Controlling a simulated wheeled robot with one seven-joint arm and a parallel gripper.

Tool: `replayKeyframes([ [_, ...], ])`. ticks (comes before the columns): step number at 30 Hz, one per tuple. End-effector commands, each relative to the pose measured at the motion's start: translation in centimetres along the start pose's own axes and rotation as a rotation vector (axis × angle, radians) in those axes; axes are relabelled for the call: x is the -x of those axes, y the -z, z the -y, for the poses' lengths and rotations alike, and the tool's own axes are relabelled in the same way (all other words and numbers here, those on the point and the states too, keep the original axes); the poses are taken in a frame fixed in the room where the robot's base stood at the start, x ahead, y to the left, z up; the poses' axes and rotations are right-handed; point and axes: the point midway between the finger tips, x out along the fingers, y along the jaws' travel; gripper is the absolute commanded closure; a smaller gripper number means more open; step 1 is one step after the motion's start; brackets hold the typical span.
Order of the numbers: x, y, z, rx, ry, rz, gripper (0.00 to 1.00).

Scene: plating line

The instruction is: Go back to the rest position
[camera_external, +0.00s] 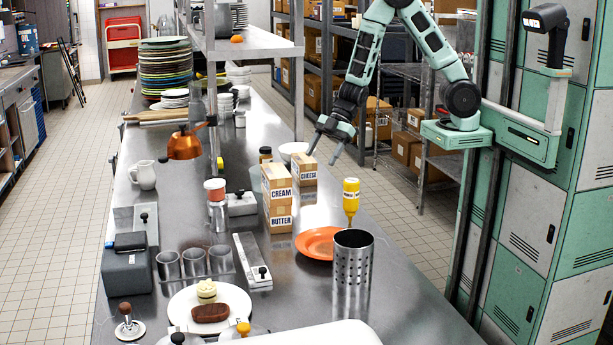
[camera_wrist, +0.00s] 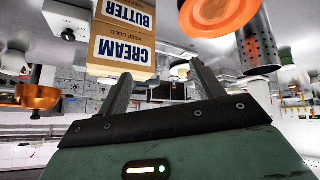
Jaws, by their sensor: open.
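My gripper (camera_external: 323,158) is open and empty in the external view, held above the right edge of the steel counter, beyond the orange plate. Its two fingers stand apart with nothing between them in the wrist view (camera_wrist: 160,88). My arm reaches in from the teal mount at the upper right, bent at the elbow. The cream and butter cartons (camera_external: 277,195) stand on the counter to the left of my gripper, and a cheese carton (camera_external: 304,168) stands behind them. The cream carton (camera_wrist: 123,45) appears upside down near the fingers in the wrist view.
An orange plate (camera_external: 318,242), a yellow bottle (camera_external: 350,196) and a perforated steel cylinder (camera_external: 352,264) stand on the counter's right side. A white plate (camera_external: 236,299) with food lies in front. A white bowl (camera_external: 293,149) is near my gripper. A shelf post (camera_external: 299,70) rises behind it.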

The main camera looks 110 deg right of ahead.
Motion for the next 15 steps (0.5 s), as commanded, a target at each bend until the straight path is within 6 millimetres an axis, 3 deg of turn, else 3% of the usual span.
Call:
replayKeyframes([
  [1,0.2,1.9,0.8,0.016,0.010,-0.013,0.33],
  [4,-0.2,4.1,2.9,0.031,0.011,-0.005,0.33],
  [11,-0.4,4.9,8.9,0.016,-0.022,0.138,0.33],
  [15,0.7,4.2,14.8,0.000,-0.011,0.254,0.33],
])
